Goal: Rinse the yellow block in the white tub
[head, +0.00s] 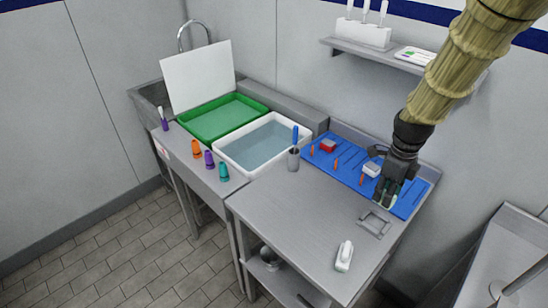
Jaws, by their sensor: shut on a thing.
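My gripper (388,194) is at the right, low over the right part of the blue mat (412,205). It is shut on a small pale greenish thing (389,202), mostly hidden by the fingers. I cannot tell whether this is the yellow block; no clearly yellow block shows elsewhere. The white tub (232,164) stands left of the mat, sunk in the counter and filled with greyish-blue water. My gripper is well to the right of the tub and apart from it.
A grey cup (293,160) with a blue-handled tool stands between tub and mat. The mat bears a red block (327,146), a whitish block (372,170) and orange cones. A green tray (226,120) adjoins the tub. The front grey tabletop (300,210) is mostly clear.

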